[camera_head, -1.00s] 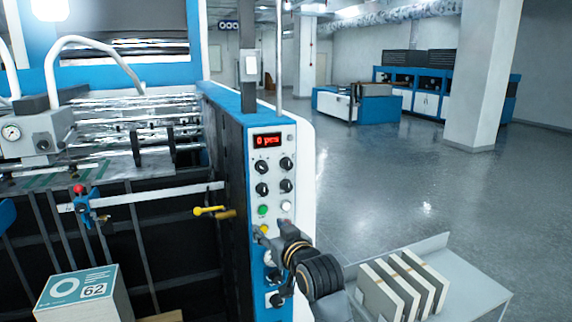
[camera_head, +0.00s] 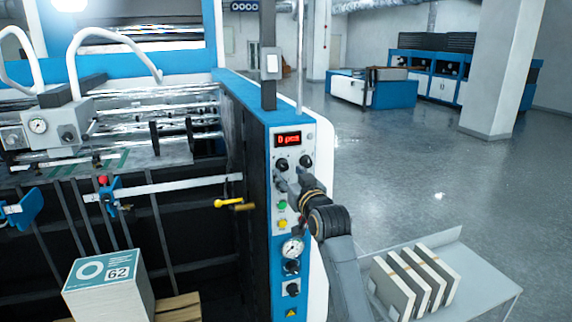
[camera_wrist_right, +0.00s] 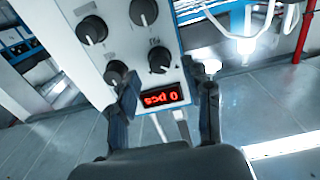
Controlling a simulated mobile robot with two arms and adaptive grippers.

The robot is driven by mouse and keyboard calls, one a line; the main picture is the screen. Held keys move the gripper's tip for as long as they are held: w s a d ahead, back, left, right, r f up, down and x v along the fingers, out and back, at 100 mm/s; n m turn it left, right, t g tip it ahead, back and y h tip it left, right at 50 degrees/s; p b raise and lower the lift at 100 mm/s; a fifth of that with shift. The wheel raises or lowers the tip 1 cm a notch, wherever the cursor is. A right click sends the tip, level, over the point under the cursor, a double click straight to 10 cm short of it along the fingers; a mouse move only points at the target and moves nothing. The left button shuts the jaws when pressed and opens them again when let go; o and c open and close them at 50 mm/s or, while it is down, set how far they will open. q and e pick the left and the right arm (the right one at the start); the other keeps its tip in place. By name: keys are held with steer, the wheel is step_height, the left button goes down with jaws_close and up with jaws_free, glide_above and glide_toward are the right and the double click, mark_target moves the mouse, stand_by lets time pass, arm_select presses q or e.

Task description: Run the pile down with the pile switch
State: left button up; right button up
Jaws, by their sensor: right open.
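The control panel (camera_head: 273,233) is a white and blue column face with a red "0 pcs" display (camera_head: 288,139), several black knobs, and green and yellow buttons. Which knob is the pile switch I cannot tell; the labels are unreadable. My right gripper (camera_head: 290,192) is in front of the lower pair of upper knobs, partly hiding them. In the right wrist view my gripper (camera_wrist_right: 165,108) is open, its fingers on either side of the upside-down display, with a black knob (camera_wrist_right: 160,60) just beyond; I see nothing held. The pile (camera_head: 105,287), a white stack with a teal "62" top, stands left. My left gripper is out of view.
A gauge (camera_head: 292,249) and more knobs sit lower on the panel. A yellow-handled lever (camera_head: 228,203) sticks out left of the panel. A grey table (camera_head: 478,283) with upright blocks stands at right. The floor behind is open.

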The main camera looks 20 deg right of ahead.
mark_target(284, 168)
steer(key=shift+w+p, duration=0.45)
steer(key=shift+w, duration=1.1)
jaws_close()
